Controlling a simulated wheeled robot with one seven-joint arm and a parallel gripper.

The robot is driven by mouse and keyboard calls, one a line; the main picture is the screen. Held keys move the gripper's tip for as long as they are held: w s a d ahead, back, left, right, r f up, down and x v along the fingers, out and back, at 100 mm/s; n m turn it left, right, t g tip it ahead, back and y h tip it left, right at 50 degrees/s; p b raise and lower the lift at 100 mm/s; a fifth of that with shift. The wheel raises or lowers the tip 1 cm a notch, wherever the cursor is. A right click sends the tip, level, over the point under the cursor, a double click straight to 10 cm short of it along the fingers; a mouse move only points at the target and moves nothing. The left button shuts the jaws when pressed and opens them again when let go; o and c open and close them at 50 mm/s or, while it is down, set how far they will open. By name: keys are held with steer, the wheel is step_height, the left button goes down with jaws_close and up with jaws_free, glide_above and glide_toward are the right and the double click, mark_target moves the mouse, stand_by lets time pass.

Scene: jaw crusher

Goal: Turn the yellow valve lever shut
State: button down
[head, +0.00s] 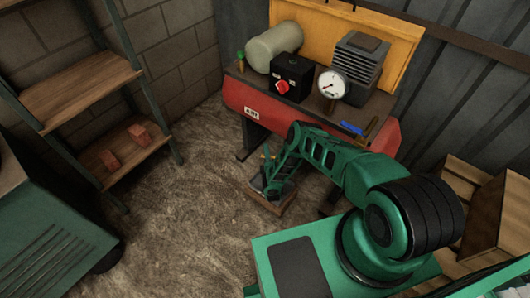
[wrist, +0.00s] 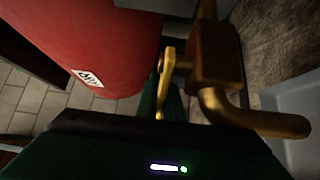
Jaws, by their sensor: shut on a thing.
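The yellow valve lever (wrist: 166,72) is in the wrist view, a narrow bar running down the picture from beside the brass valve body (wrist: 215,58). A bent brass pipe (wrist: 250,118) leaves the valve to the right. My gripper (wrist: 163,103) is shut on the lever's lower part; the dark gripper body hides some of the grip. In the head view my gripper (head: 271,183) is low, in front of the red air tank (head: 268,108). The lever is too small to make out surely there. The red tank with its white label also fills the wrist view's upper left (wrist: 85,45).
On the compressor stand a black box with a red knob (head: 282,87), a pressure gauge (head: 332,84) and a blue handle (head: 351,128). Wooden shelves (head: 85,90) stand at left, crates (head: 497,205) at right. The floor (head: 190,200) between is mostly clear.

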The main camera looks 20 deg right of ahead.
steer(key=c, duration=2.1)
jaws_free()
steer(key=shift+s+a+f, duration=0.15)
steer(key=shift+a+f, duration=0.1)
steer(key=shift+f, duration=0.05)
steer(key=shift+o, duration=1)
steer(key=shift+d+r, duration=0.1)
steer(key=shift+d, duration=0.1)
steer(key=s+a, duration=0.1)
steer(key=s, duration=0.9)
steer(key=shift+s+a, duration=0.2)
steer(key=shift+a, duration=0.15)
